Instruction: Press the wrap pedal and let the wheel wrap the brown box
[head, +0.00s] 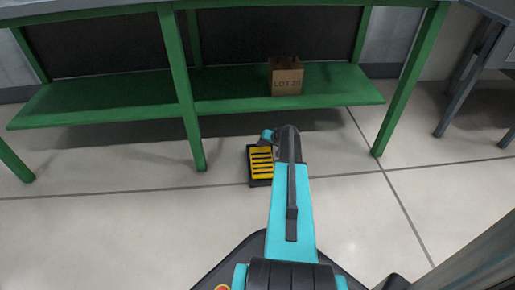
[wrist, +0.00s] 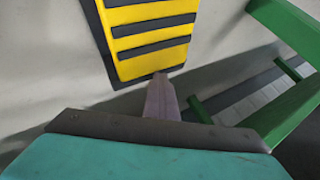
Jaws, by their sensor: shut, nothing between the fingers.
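The pedal (head: 261,162) lies on the floor in front of the green bench, yellow with black stripes in a dark frame. In the wrist view the pedal (wrist: 148,38) fills the top middle. My gripper (wrist: 161,80) is shut and empty, its fingertips at the pedal's near edge in the picture; I cannot tell whether they touch it. In the head view my arm hides most of the gripper. A brown box (head: 286,76) marked "LOT 20" stands upright on the bench's lower shelf. No wheel is in view.
The green bench's lower shelf (head: 110,98) runs behind the pedal, and its legs (head: 198,145) reach the floor on both sides. A grey table (head: 480,70) stands at the far right. The floor left and right of the pedal is clear.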

